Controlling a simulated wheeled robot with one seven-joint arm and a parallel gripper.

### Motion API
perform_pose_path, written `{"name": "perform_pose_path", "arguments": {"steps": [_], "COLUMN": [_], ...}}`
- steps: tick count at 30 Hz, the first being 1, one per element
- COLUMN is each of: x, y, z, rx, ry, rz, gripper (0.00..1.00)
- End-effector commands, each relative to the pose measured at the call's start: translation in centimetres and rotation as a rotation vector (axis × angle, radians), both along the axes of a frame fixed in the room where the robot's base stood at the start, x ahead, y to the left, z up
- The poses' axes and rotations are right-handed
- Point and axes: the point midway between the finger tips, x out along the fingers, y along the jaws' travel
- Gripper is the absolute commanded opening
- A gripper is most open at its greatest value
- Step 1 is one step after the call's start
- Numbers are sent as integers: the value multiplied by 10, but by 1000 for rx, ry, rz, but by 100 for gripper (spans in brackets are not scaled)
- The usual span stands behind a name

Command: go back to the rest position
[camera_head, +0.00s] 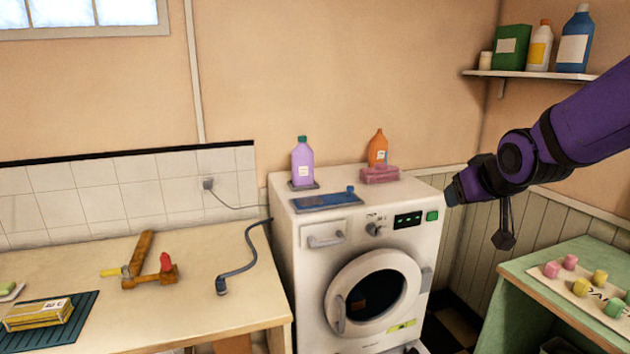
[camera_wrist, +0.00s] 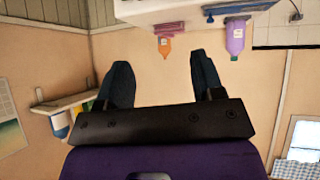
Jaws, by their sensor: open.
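My gripper (camera_head: 450,194) is at the right in the head view, at the end of my purple arm. It hangs in the air beside the upper right edge of the washing machine (camera_head: 310,262). In the wrist view its two dark fingers (camera_wrist: 162,85) stand well apart with nothing between them. The wrist view appears upside down, with the orange bottle (camera_wrist: 165,46) and the purple bottle (camera_wrist: 236,38) beyond the fingers.
A pink block (camera_head: 380,175) and a blue tray (camera_head: 327,200) lie on the machine. A wall shelf (camera_head: 530,74) with several containers is at the upper right. A green table (camera_head: 540,260) with small coloured pieces is below my arm. A wooden counter (camera_head: 190,305) stands at left.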

Motion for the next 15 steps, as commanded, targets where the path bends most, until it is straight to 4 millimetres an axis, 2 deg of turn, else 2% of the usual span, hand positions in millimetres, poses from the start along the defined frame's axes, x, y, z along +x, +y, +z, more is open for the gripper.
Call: {"name": "perform_pose_path", "arguments": {"steps": [1,6,15], "x": [-17,-75,-182], "y": [-2,-8,-13], "z": [9,25,38], "rx": [1,12,47], "ry": [20,120,293], "rz": [-12,-51,-100], "gripper": [61,61,61]}}
